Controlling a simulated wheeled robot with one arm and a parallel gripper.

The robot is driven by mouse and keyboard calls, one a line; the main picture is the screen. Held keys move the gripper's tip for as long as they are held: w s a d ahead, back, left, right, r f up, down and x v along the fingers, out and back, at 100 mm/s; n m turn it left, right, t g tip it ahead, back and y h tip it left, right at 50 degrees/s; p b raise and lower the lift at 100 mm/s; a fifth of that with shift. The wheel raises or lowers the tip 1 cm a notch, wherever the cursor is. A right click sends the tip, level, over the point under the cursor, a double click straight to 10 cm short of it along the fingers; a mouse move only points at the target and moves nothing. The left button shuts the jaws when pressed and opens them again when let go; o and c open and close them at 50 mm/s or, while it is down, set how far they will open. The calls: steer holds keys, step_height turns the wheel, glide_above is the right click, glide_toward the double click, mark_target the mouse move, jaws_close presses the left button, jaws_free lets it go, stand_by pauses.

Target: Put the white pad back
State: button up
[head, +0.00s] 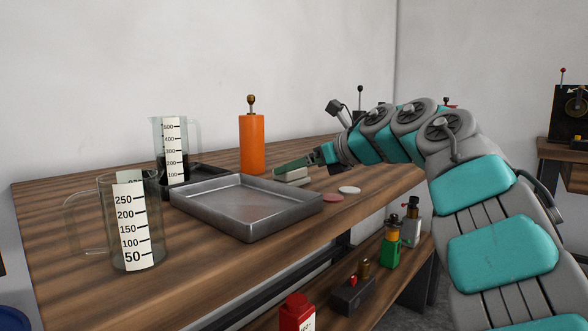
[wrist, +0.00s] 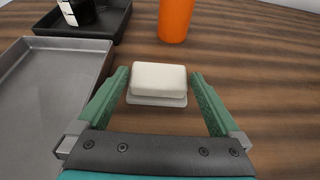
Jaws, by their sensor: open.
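A white rounded block, which looks like the white pad (wrist: 159,78), lies on a thin pale base (wrist: 157,100) on the wooden table. In the head view the white pad (head: 296,173) is partly hidden behind my gripper (head: 281,171). In the wrist view my gripper (wrist: 160,74) is open, with one green finger on each side of the pad. Gaps show between the fingers and the pad, and nothing is held. A flat white disc (head: 349,190) and a pinkish disc (head: 333,197) lie on the table to the right of the pad.
A metal tray (head: 245,232) stands left of my gripper. A dark tray (head: 212,174), an orange cylinder (head: 252,145) and measuring jugs (head: 132,225) stand around it. Several small items, including a red bottle (head: 297,315), are on the lower shelf. Bare wood lies right of the pad.

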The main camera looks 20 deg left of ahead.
steer(key=v, duration=1)
steer(key=shift+s+d+b, duration=0.1)
steer(key=shift+d+b, duration=0.05)
steer(key=shift+b, duration=0.25)
steer(key=shift+r, duration=0.1)
